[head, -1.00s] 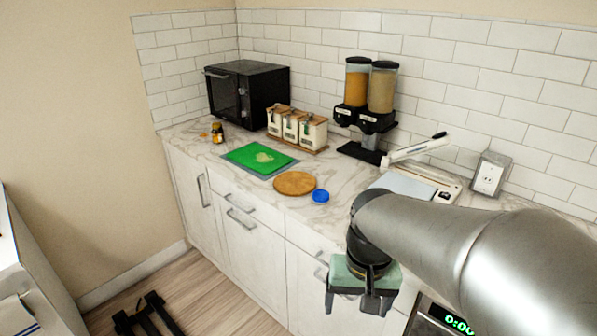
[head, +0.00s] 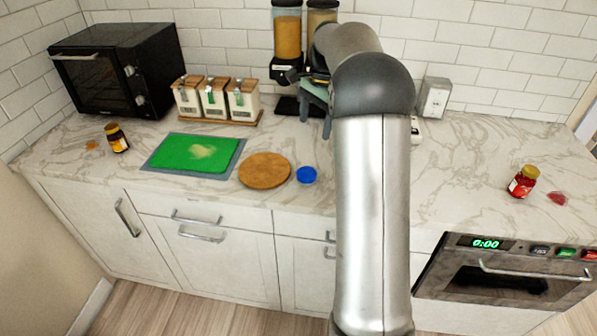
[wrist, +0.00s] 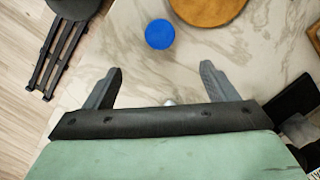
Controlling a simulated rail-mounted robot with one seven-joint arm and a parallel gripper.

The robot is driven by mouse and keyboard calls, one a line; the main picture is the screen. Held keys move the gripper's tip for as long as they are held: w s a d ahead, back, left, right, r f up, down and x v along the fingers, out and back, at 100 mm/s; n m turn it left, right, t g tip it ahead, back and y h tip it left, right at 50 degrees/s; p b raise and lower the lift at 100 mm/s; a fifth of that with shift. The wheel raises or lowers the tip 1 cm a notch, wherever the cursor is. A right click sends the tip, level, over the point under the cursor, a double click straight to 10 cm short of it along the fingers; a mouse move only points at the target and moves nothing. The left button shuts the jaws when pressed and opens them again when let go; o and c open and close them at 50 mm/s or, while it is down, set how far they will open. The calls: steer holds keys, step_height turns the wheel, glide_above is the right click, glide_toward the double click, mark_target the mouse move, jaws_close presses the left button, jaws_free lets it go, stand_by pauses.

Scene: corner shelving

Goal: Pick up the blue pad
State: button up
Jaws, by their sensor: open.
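The blue pad (head: 306,175) is a small flat round disc lying on the marble counter. It sits just right of the round wooden board in the head view. In the wrist view the blue pad (wrist: 160,34) lies ahead of the fingertips, roughly centred between them. My gripper (wrist: 161,69) is open and empty, with bare counter between its fingers. In the head view my gripper (head: 304,102) is above the counter, beyond the pad, and partly hidden by my arm. It is apart from the pad.
The round wooden board (head: 265,170) lies close beside the pad. A green cutting mat (head: 196,153) is farther left. Canisters (head: 214,100) and cereal dispensers (head: 288,40) stand at the back. A red-labelled jar (head: 523,182) is at right. Counter right of my arm is largely clear.

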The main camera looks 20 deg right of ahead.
steer(key=p, duration=0.2)
glide_above(307, 172)
steer(key=f, duration=1)
steer(key=shift+d+f, duration=0.3)
steer(key=shift+d, duration=0.05)
steer(key=f, duration=0.1)
steer(key=f+p, duration=0.1)
steer(key=f, duration=0.3)
steer(key=shift+a, duration=0.3)
steer(key=c, duration=1.1)
